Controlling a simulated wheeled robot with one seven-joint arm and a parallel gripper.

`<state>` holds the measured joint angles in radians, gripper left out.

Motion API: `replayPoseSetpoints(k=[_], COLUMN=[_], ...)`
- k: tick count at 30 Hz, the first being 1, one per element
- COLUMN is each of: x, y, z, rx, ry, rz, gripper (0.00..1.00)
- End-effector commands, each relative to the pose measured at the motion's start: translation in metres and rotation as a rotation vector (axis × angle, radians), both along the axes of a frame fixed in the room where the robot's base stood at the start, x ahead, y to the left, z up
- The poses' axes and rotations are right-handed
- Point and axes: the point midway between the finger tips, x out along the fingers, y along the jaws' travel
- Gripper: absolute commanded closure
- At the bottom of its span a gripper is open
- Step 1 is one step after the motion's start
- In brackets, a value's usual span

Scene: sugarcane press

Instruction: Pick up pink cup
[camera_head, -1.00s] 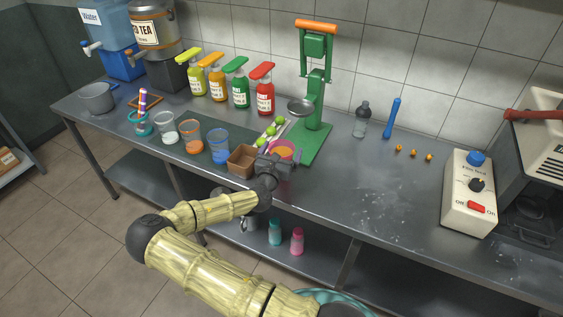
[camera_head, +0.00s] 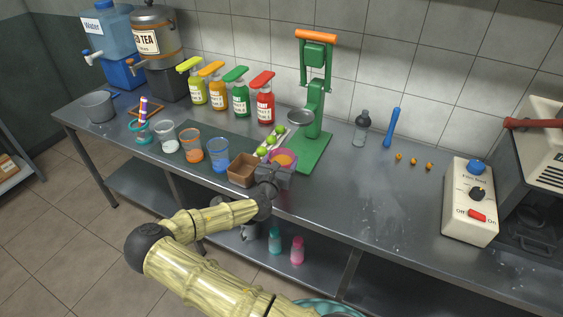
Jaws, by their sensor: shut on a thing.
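The pink cup (camera_head: 284,155) stands near the front edge of the metal counter, left of the green press base, and shows orange inside. My gripper (camera_head: 274,173) is at the near side of the cup, shut on it. The dark gripper body hides the cup's lower front, so I cannot tell whether its bottom touches the counter.
A brown box (camera_head: 242,171) stands close left of my gripper, with blue (camera_head: 219,156) and orange (camera_head: 190,147) cups further left. Green limes (camera_head: 280,131) lie behind. The green press (camera_head: 314,100) stands behind right.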

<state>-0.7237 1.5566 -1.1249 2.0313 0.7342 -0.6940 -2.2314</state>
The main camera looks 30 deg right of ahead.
Motion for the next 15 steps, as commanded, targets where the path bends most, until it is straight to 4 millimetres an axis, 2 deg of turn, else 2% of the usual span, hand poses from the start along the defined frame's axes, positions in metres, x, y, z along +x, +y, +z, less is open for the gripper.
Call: replayPoseSetpoints(k=[15], x=[0.0], y=[0.0], z=[0.032], rx=[-0.001], ry=[-0.004], rz=[0.0], gripper=[0.64])
